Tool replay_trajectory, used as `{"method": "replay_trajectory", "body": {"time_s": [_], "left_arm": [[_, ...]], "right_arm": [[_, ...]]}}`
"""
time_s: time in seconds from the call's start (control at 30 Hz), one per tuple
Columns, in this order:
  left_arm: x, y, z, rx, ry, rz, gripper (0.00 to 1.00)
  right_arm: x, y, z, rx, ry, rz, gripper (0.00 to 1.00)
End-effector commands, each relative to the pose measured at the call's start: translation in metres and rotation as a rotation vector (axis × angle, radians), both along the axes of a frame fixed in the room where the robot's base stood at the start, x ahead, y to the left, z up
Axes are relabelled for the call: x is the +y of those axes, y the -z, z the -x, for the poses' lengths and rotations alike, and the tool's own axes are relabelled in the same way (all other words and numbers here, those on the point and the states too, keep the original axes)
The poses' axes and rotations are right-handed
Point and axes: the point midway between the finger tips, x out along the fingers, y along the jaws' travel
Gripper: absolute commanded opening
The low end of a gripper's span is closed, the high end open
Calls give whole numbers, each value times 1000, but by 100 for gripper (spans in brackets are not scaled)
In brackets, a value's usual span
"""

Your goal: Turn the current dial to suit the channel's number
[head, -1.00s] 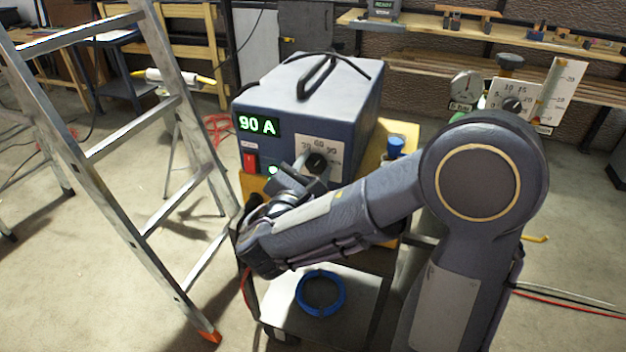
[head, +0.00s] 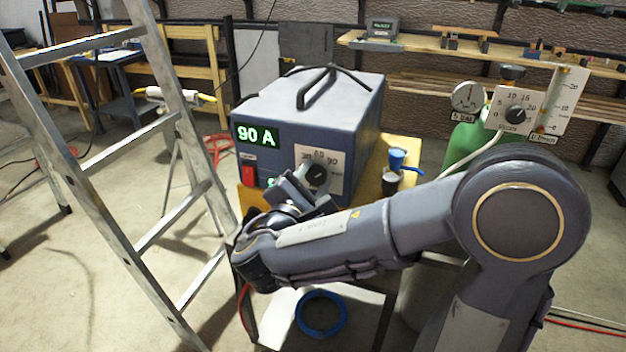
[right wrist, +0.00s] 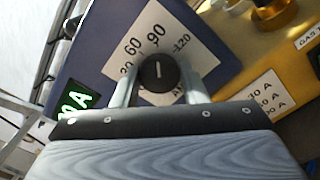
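The blue power source (head: 300,110) stands on a yellow-topped cart, its green display (head: 257,135) reading 90 A. Its black current dial (head: 316,175) sits on a white scale plate marked 30, 60, 90 and 120. In the right wrist view the dial (right wrist: 158,72) has its white mark towards 90. My right gripper (head: 312,190) is at the dial, and in the right wrist view its two fingers (right wrist: 158,85) stand on either side of the knob. They look open around it; firm contact is not clear. My left gripper is out of view. No channel number is readable.
An aluminium ladder (head: 150,130) stands close on the left. A card with ampere values (right wrist: 262,98) lies on the yellow top, partly hidden. A blue-capped bottle (head: 397,160) stands right of the power source. A green cylinder (head: 465,145) with gauges is behind my right arm.

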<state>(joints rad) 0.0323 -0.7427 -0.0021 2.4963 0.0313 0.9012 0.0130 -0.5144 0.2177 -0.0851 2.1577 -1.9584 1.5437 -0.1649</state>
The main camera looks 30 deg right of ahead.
Motion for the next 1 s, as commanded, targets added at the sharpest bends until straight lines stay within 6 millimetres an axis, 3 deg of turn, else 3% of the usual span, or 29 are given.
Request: {"method": "replay_trajectory", "body": {"time_s": [0.03, 0.13, 0.47, 0.8, 1.0], "left_arm": [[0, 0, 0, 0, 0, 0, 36], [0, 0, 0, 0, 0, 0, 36], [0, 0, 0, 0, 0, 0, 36], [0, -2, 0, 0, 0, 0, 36], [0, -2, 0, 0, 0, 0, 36]], "right_arm": [[0, 1, 0, 1, -1, 0, 46], [0, 0, 0, 1, -1, 0, 59], [3, 0, 2, -1, -1, 1, 59], [44, 0, 36, 0, -6, 1, 59], [58, 0, 49, 2, -2, 1, 59]]}}
